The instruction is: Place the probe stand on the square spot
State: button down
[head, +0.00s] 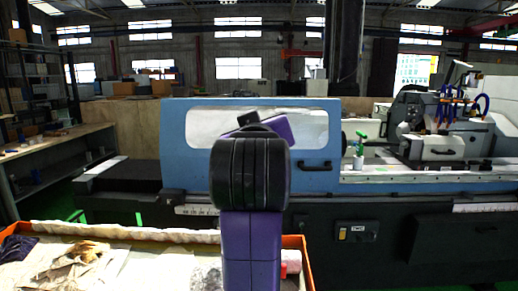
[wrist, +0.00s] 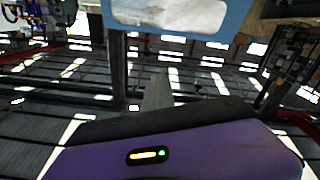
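A small green-topped item with a white lower part (head: 359,150) stands upright on the pale machine ledge right of the blue door in the head view. It may be the probe stand, but it is too small to be sure. I cannot make out a square spot in either view. My own purple and black arm rises in the middle of the head view and hides part of the machine. My gripper's fingers do not show in either view. The wrist view looks past my purple arm link at the machine and the hall's windows, with the picture upside down.
The grinder's blue door (head: 180,150) with a window fills the middle. The grinding head (head: 435,125) with blue hoses stands at right above the pale ledge (head: 430,178). An orange-edged tray (head: 305,262) with cloths is close at lower left. A shelf stands far left.

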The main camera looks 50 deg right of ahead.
jog(key=shift+r, duration=1.1)
jog(key=shift+c, duration=2.2)
grip_release()
